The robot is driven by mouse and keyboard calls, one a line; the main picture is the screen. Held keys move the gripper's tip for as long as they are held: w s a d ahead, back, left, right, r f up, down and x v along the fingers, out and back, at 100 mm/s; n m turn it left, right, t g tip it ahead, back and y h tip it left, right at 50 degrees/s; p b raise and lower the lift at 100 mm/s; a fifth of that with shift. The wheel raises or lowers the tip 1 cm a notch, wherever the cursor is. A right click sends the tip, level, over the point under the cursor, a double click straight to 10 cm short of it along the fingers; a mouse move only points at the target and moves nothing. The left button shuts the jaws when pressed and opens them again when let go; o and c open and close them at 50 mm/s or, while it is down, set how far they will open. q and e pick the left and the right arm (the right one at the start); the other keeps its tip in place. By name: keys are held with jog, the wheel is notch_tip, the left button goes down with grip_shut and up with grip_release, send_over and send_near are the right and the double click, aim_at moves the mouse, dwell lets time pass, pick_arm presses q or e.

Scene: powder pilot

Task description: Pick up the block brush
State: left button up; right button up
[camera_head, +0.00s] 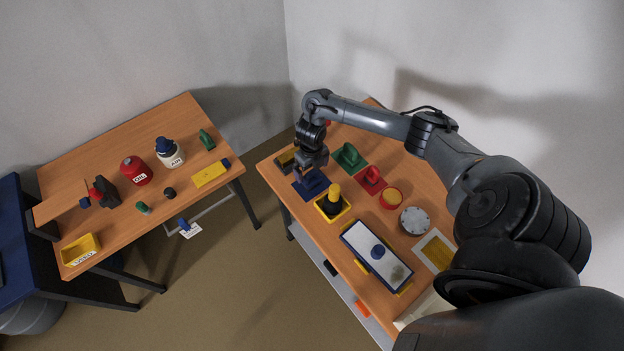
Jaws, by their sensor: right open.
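My right gripper (311,170) points down over the far left part of the right-hand table. It is open, just above a blue tool on a blue mat (311,187). The gripper partly hides this tool, and I cannot tell whether they touch. Left of the gripper, at the table edge, lies a dark block with a yellowish top (285,161). It may be the block brush, but it is too small to be sure. My left gripper is out of view.
Close by are a green tool (350,152), a red tool (373,174), and a yellow-handled tool in a yellow tray (334,200). A white-topped tray (377,254) lies nearer. A second table (115,219) at left holds bottles and a yellow bin. A floor gap separates the tables.

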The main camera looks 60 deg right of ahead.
jog(key=shift+s+f, duration=0.1)
jog(key=shift+f, duration=2.25)
jog(key=c, duration=1.1)
jog(key=shift+r, duration=0.15)
notch_tip(320, 180, up, 8)
jog(key=shift+d+r+p, duration=0.1)
jog(key=shift+r+p, duration=0.15)
jog(key=shift+p, duration=0.4)
jog(key=shift+r, duration=0.65)
